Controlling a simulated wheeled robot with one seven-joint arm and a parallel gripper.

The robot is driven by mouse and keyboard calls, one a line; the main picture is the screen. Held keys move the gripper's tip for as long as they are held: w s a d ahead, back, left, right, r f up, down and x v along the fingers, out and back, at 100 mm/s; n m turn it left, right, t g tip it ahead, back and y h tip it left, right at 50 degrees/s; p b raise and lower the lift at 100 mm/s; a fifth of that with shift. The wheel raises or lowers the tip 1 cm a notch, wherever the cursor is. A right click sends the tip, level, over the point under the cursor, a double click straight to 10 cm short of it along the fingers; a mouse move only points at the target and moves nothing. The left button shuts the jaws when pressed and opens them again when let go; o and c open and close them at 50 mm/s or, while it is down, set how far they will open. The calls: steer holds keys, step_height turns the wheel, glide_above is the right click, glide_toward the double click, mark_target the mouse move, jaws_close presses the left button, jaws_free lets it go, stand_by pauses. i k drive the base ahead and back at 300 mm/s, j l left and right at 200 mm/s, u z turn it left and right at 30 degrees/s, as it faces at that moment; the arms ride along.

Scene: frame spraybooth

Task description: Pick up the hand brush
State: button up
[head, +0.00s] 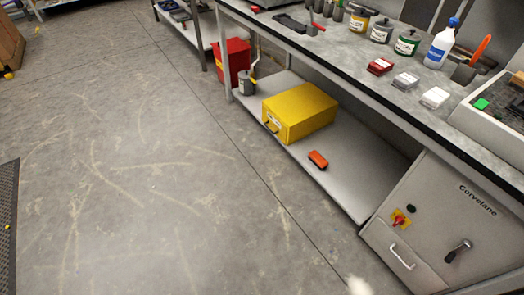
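A small orange block with a dark underside (318,160), which looks like the hand brush, lies on the lower shelf (345,185) of the workbench. It sits in front of and to the right of a yellow metal box, apart from it, with bare shelf around it. My gripper is not clearly in view. A pale blurred shape shows at the bottom edge of the head view, and I cannot tell what it is.
The yellow box (299,112) stands on the shelf under the overhanging worktop (340,60). A grey cabinet (450,225) with a handle closes off the shelf's right end. Cans and bottles stand on the worktop. The floor (130,170) to the left is open.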

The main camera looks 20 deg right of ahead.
mark_target(314, 156)
steer(key=i+u, duration=0.2)
steer(key=i, duration=1.6)
steer(key=i+j+z, duration=0.1)
steer(key=i+z, duration=0.3)
steer(key=i+j+z, duration=0.4)
steer(key=i, duration=0.2)
steer(key=i+j+z, duration=0.8)
